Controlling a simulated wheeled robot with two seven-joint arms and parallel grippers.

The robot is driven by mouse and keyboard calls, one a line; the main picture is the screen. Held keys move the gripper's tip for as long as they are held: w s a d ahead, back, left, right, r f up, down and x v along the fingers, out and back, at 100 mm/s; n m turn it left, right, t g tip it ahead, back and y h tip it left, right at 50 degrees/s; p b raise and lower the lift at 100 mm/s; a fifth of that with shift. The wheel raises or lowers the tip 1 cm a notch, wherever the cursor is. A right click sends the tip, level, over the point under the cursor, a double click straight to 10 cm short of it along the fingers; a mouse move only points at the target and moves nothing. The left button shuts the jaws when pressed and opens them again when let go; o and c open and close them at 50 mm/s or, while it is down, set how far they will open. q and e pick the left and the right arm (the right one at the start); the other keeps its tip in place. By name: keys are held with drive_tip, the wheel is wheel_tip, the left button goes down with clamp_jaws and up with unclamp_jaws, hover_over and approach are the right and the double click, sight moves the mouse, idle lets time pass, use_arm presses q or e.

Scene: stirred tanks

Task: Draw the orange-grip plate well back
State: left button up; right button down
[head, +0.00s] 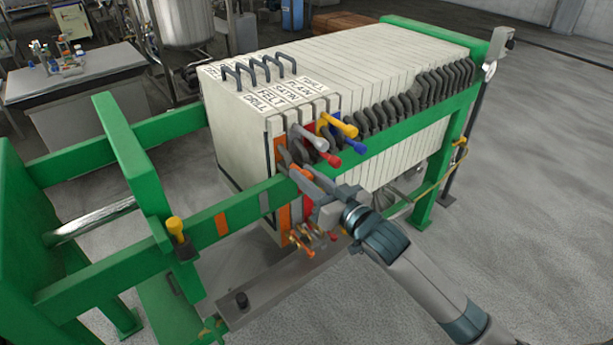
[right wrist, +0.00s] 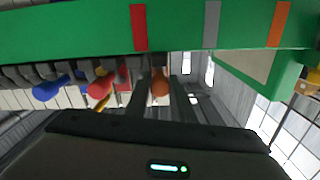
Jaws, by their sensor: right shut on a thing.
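The orange-grip plate (head: 281,152) is the front plate of the white pack, with an orange strip down its edge and its wide face toward the open gap. It appears to touch the plate behind it. My right gripper (head: 306,178) reaches over the near green rail from the lower right and is shut on the orange grip. In the right wrist view the orange grip (right wrist: 160,82) sits between the two dark fingers. The gripper hides most of this grip in the head view. My left gripper is not in view.
White (head: 312,140), red (head: 332,160), yellow (head: 340,125) and blue (head: 350,147) grips crowd just behind the orange one. The near green rail (head: 245,208) carries orange and grey marks. The gap between the pack and the green crosshead (head: 125,165) is clear.

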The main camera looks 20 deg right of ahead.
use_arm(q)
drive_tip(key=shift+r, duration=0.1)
use_arm(e)
drive_tip(key=shift+a, duration=0.1)
